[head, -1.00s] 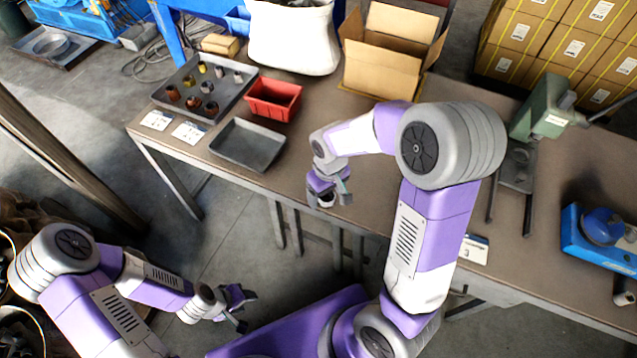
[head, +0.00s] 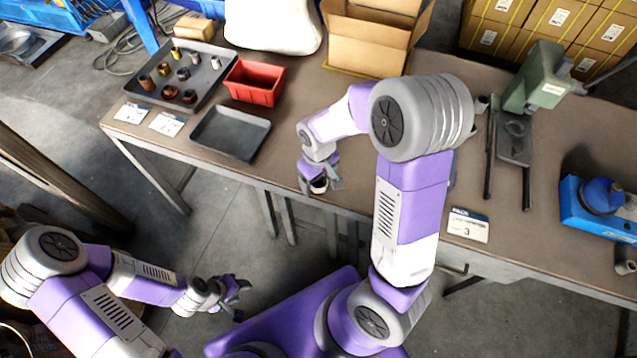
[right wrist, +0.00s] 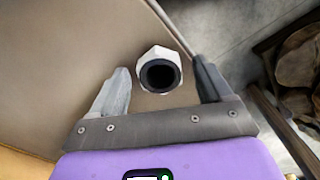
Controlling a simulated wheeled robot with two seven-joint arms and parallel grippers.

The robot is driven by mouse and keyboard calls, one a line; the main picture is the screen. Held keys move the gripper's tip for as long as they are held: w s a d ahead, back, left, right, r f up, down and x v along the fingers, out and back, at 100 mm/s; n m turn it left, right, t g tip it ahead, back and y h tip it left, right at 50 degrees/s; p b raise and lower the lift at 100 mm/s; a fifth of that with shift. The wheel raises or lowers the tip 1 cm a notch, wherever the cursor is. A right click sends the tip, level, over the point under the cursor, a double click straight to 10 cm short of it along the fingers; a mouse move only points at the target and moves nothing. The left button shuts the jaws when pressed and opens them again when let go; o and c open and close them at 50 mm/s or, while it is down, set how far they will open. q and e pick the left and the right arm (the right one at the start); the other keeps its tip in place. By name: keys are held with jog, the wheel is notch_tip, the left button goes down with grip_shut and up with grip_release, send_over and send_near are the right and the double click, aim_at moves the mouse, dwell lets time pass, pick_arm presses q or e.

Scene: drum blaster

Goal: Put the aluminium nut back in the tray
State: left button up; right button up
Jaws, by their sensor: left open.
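The aluminium nut (right wrist: 158,70), a pale hex piece with a dark round hole, lies between the fingers of my right gripper (right wrist: 163,82) in the right wrist view. A gap shows on each side of it, so the fingers are open around it. In the head view, my right gripper (head: 319,180) is low at the table's front edge, with a pale piece between its fingers. A dark grey tray (head: 215,92) holding several nuts stands at the back left. A smaller empty dark tray (head: 231,132) is in front. My left gripper (head: 232,294) is open and empty, away from the table.
A red bin (head: 254,82) stands between the trays and an open cardboard box (head: 368,45). White cards (head: 167,124) lie at the left edge. A green press (head: 538,80) and a blue device (head: 601,212) are on the right. Bare tabletop lies between the empty tray and my right gripper.

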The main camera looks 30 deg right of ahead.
jog(key=c, duration=1.2)
